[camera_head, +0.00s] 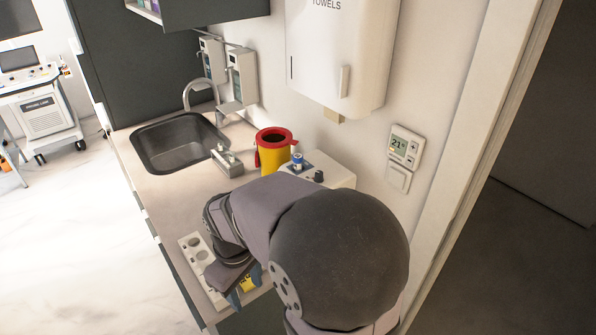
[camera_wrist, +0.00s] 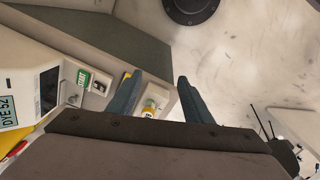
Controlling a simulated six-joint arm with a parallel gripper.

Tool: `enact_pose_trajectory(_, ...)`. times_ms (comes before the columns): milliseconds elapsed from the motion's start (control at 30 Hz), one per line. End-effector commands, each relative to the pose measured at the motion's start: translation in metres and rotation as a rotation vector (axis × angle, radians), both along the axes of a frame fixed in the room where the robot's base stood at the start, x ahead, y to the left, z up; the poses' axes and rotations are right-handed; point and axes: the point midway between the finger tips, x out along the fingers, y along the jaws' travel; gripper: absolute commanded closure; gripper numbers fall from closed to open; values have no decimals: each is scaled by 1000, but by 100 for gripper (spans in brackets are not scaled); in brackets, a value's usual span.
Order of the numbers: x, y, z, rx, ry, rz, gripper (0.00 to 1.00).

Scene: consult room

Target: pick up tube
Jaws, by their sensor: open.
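My gripper (camera_head: 243,284) is open over the front end of the counter, fingers pointing down. A yellow item with dark marks (camera_head: 248,284) shows partly between and behind the fingers; it may be the tube's label, but most of it is hidden. In the wrist view my gripper (camera_wrist: 160,92) has its two fingers well apart. A small yellow-banded object (camera_wrist: 148,111), possibly the tube, shows between them, nearer the left finger, at a pale holder. I cannot tell whether a finger touches it. A white rack with round holes (camera_head: 195,243) lies just left of my gripper.
A pale device (camera_head: 335,172) with a blue-capped item (camera_head: 297,159) on top stands against the wall, partly behind my arm. A yellow sharps bin with red lid (camera_head: 273,149) and a sink (camera_head: 176,143) are farther back. The counter (camera_head: 172,195) left of my arm is clear.

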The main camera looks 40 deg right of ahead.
Motion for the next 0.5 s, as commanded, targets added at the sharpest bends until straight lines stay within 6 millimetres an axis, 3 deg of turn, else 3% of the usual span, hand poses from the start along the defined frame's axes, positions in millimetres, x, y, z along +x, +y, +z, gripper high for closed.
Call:
enact_pose_trajectory(33, 21, -11, 6, -20, -11, 77, 54)
enact_pose_trajectory(200, 88, -58, 33, -116, -27, 413, 54)
enact_pose_trajectory(500, 179, -165, 79, -330, 45, 986, 54)
